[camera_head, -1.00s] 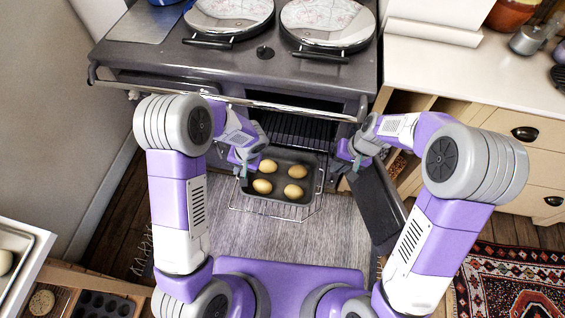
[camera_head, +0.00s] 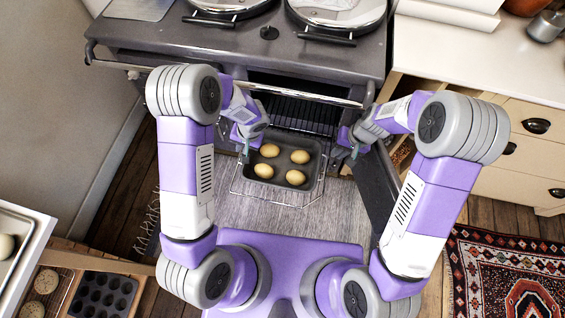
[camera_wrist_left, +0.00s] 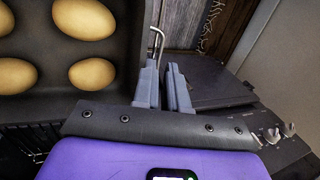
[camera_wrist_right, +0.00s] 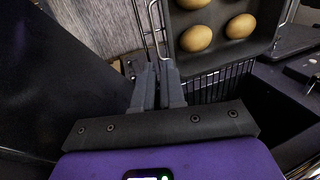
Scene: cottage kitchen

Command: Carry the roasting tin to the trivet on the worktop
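The dark roasting tin (camera_head: 288,187) holds several potatoes and sits on a wire rack (camera_head: 262,199) drawn out of the oven; part of the tin also shows in the left wrist view (camera_wrist_left: 92,98) and the right wrist view (camera_wrist_right: 203,57). My left gripper (camera_head: 244,152) is at the tin's left side; its fingers are close together, tips near a thin wire (camera_wrist_left: 158,42). My right gripper (camera_head: 353,152) is right of the tin, a small gap away, fingers together near the rack's wire. I cannot tell whether either pinches a wire. No trivet is in view.
The range cooker (camera_head: 200,50) stands behind, with a rail (camera_head: 290,92) above the open oven. The pale worktop (camera_head: 470,60) is at the right above drawers. A dark open door panel (camera_head: 373,190) is beside my right arm. A muffin tin (camera_head: 103,294) is at lower left.

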